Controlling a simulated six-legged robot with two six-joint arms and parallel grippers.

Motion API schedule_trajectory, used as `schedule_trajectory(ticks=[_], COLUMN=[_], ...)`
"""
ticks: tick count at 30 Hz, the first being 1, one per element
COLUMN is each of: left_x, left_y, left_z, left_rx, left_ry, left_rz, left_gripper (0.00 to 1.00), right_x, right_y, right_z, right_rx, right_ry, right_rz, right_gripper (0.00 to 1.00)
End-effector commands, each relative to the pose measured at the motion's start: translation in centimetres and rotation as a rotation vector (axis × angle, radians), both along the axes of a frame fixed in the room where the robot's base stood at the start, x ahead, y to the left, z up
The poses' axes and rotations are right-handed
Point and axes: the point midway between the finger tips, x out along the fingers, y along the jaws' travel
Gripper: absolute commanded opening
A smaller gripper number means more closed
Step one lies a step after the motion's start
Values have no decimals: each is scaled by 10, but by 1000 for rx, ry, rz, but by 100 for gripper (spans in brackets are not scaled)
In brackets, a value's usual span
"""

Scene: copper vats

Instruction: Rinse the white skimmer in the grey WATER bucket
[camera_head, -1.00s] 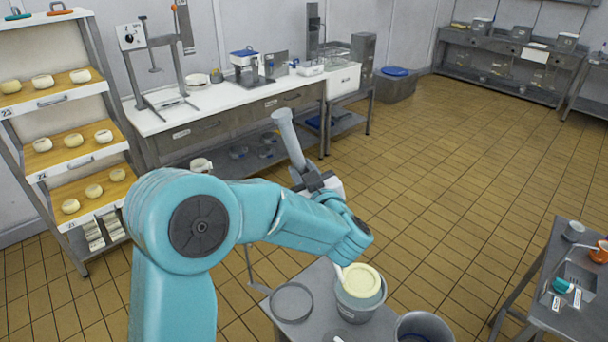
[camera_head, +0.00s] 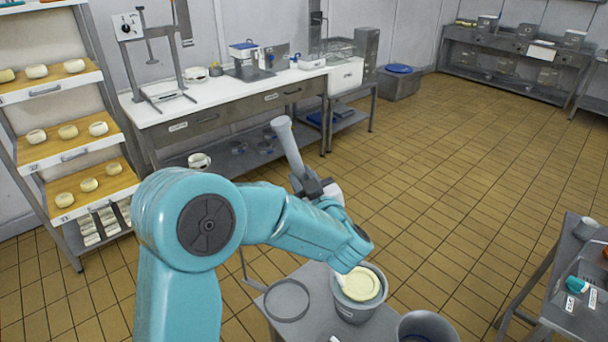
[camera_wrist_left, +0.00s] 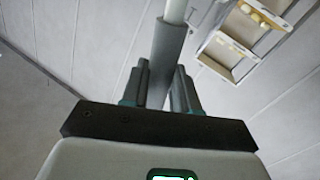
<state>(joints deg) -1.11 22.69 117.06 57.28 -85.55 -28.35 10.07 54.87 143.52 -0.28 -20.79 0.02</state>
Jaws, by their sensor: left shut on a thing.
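My left gripper (camera_head: 318,187) is shut on the grey handle (camera_head: 290,148) of the skimmer, whose top end sticks up and leans left. In the left wrist view the fingers (camera_wrist_left: 165,88) close on the handle (camera_wrist_left: 168,55), and a white rod runs on from it. The skimmer's pale cream disc (camera_head: 362,284) shows below my arm, with a bit of white rod beside it. It overlaps the mouth of a grey bucket (camera_head: 352,312), inside the rim outline as seen from above. The bucket's label is too small to read. My right gripper is not in view.
A second grey bucket (camera_head: 425,322) stands just right. A grey ring (camera_head: 287,300) lies left on the same grey table (camera_head: 318,272). A side table (camera_head: 560,310) with small items is at right. The tiled floor (camera_head: 470,170) between is clear.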

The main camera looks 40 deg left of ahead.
Motion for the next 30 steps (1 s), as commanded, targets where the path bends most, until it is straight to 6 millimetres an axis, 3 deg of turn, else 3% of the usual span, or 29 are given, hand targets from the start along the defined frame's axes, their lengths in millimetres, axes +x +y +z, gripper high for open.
schedule_trajectory(ticks=[1, 6, 22, 30], left_x=[1, 2, 0, 7], left_y=[0, 0, -5, 4], left_z=[-19, -35, -33, -33], left_rx=[0, 1, 1, 2], left_ry=[-1, -2, -4, -3], left_rz=[0, 0, 0, 1], left_gripper=[0, 0, 0, 0], right_x=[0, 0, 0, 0], right_y=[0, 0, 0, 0], right_z=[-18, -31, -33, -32], right_rx=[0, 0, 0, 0], right_ry=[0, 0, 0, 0], right_rz=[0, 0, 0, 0], right_gripper=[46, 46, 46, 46])
